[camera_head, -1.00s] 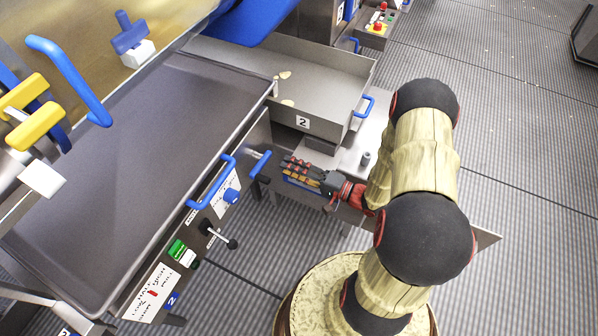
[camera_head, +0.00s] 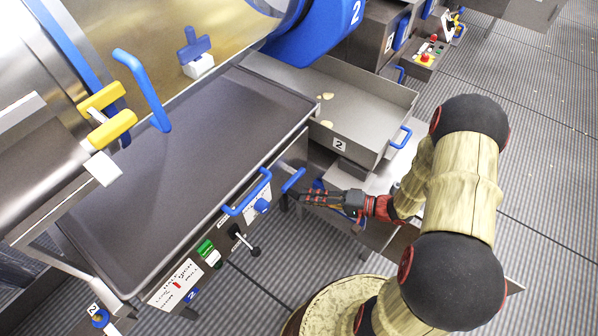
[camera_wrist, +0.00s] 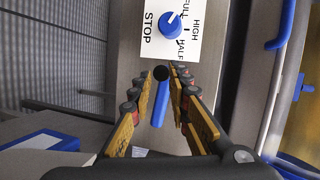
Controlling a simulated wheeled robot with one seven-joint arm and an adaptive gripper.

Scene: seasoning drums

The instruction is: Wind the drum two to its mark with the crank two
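The brass-coloured drum (camera_head: 232,38) with blue bands fills the upper left of the head view; a "2" shows on the blue housing beside it. A short blue bar with a dark round end, probably the crank two grip (camera_head: 293,180), stands out at the right end of the front panel. My gripper (camera_head: 306,196) is at that bar. In the wrist view the blue bar (camera_wrist: 160,103) lies between the fingers of my gripper (camera_wrist: 162,85), with a visible gap on each side. The gripper looks open. I cannot make out the drum's mark.
A dial (camera_wrist: 171,24) marked STOP, HALF, FULL and HIGH is ahead in the wrist view. A blue handle (camera_head: 247,194) and a black-knobbed lever (camera_head: 255,252) stick out from the panel. A grey tray (camera_head: 365,148) labelled 2 stands behind my gripper.

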